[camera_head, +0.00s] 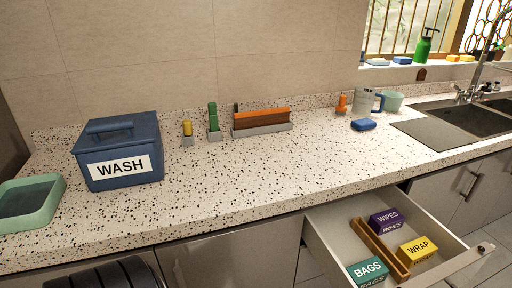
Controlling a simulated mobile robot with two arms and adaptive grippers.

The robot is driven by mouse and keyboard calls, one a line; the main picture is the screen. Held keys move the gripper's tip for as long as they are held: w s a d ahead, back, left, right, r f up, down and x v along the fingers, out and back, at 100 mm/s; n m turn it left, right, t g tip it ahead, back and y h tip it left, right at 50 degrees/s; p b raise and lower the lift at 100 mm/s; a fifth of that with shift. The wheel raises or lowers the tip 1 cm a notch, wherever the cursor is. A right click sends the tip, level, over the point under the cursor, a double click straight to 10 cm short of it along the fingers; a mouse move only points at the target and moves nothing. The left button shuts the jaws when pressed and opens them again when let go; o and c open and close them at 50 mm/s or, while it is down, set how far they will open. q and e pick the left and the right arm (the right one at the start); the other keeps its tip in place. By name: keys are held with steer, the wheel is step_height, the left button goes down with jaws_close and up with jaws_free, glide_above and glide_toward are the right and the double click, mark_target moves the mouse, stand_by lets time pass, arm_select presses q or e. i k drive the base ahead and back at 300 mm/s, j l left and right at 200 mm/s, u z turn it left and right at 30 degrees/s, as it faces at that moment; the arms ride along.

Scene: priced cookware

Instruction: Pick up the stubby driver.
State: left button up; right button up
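Several upright tools stand in small grey holders along the back of the speckled counter. A short yellow-handled one (187,128) is at the left, with a taller green-handled one (213,116) beside it. A short orange one (342,103) stands farther right, left of a clear jug. I cannot tell for sure which is the stubby driver; the yellow and orange ones are the shortest. Neither of my grippers is in view.
A blue lidded WASH box (118,150) and green tray (30,203) stand at left. A long grey holder (263,130) has orange-brown pieces. A blue sponge (363,125) lies near the sink (476,118). An open drawer (334,250) with boxes juts out front right. The counter's middle is clear.

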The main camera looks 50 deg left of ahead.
mark_target(187, 127)
steer(key=u, duration=2.05)
